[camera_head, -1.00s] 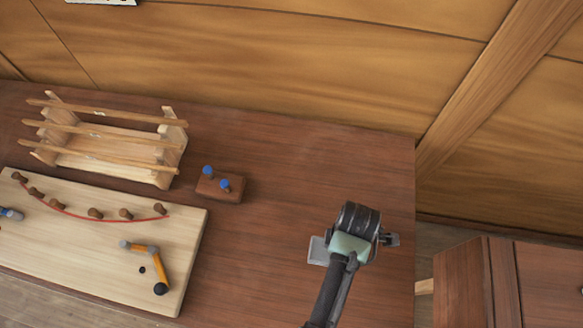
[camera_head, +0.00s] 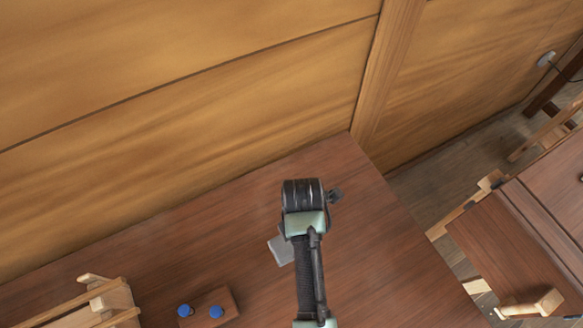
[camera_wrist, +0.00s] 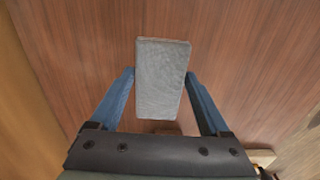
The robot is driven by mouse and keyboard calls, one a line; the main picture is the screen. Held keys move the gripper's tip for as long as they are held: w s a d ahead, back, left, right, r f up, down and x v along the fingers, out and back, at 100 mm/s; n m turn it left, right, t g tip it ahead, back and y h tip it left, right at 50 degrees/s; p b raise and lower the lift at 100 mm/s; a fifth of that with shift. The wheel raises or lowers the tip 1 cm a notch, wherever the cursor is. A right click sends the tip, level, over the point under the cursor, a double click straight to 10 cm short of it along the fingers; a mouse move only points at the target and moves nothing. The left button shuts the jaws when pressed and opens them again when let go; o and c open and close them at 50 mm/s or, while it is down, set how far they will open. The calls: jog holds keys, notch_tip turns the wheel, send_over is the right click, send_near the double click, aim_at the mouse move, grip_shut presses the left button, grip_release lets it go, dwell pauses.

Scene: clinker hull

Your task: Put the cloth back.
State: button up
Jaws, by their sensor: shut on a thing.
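The cloth (camera_wrist: 161,85) is a grey, flat, folded rectangle. In the wrist view it sits between the two blue fingers of my gripper (camera_wrist: 159,78), which are shut on its sides, with the brown table top beyond it. In the head view a grey corner of the cloth (camera_head: 281,250) shows left of my wrist, over the table. My wrist hides the fingers and the rest of the cloth there. I cannot tell how high the cloth is above the table.
The brown table (camera_head: 370,240) is clear around my gripper. A small block with two blue-topped pegs (camera_head: 208,308) and part of a wooden rack (camera_head: 105,300) stand lower left. A plank wall (camera_head: 200,120) runs behind. Another wooden piece of furniture (camera_head: 510,250) stands right, across a floor gap.

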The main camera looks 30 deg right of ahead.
jog(key=shift+f, duration=3)
jog(key=shift+f, duration=0.1)
jog(key=shift+f, duration=0.15)
jog(key=o, duration=1.2)
jog(key=shift+c, duration=0.2)
notch_tip(320, 180, up, 12)
jog(key=shift+r, duration=0.25)
